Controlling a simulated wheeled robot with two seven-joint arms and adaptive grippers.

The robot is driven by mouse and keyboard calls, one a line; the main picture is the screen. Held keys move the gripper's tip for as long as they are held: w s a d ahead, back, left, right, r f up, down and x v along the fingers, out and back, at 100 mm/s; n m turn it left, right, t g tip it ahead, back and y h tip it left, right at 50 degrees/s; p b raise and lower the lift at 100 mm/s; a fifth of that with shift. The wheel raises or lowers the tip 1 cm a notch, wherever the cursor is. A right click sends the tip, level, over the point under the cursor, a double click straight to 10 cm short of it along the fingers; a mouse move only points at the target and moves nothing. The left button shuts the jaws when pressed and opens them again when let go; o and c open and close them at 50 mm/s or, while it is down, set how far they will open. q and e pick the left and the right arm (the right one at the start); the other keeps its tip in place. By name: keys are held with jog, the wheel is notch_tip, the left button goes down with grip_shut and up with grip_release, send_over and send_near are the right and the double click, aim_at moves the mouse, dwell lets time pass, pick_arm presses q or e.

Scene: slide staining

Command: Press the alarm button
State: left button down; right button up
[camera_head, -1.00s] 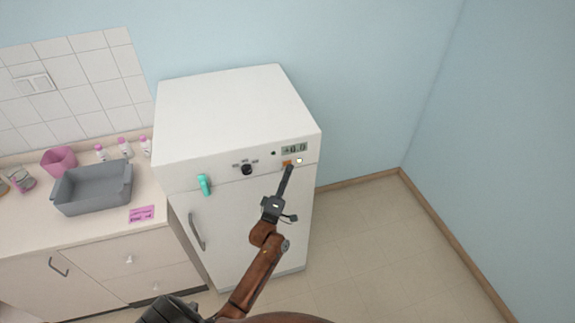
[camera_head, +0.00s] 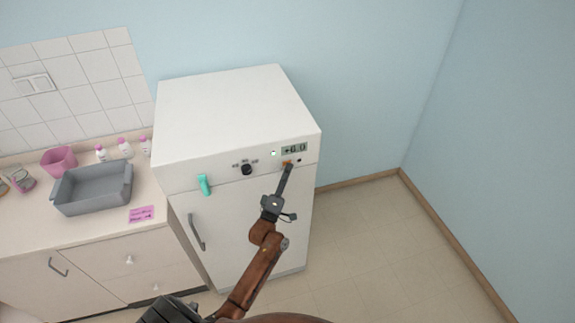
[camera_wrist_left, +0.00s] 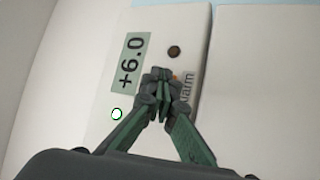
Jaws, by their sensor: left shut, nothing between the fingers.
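The alarm button is a small orange piece on the white cabinet's front panel, just under the display. It shows as a sliver (camera_head: 286,162) above my fingertips in the head view, and a bit of orange (camera_wrist_left: 175,77) shows beside them in the left wrist view. My left gripper (camera_head: 288,168) is shut and empty, its tips at the button and covering most of it. In the left wrist view the closed fingertips (camera_wrist_left: 161,76) lie over the button, beside the partly covered "Alarm" label (camera_wrist_left: 187,88). Whether they touch cannot be told. My right gripper is not in view.
The display (camera_head: 294,149) reads +6.0. A lit lamp (camera_head: 273,153) is left of it; a dark round lamp (camera_head: 299,160) is right of the button. The panel also holds a black knob (camera_head: 247,169) and teal handle (camera_head: 205,185). A counter with a grey tub (camera_head: 92,190) stands left.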

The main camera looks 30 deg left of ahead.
pick_arm(q)
jog(key=shift+s+d, duration=0.1)
jog(key=shift+s+d+p, duration=0.35)
jog(key=shift+s+d, duration=0.05)
jog(key=shift+d, duration=0.05)
jog(key=shift+d, duration=0.1)
jog(key=s+d+p, duration=0.1)
jog(key=d, duration=0.1)
jog(key=s+d+p, duration=0.1)
jog(key=s, duration=0.1)
jog(key=shift+s+d, duration=0.15)
jog(key=shift+d, duration=0.2)
dwell(0.9)
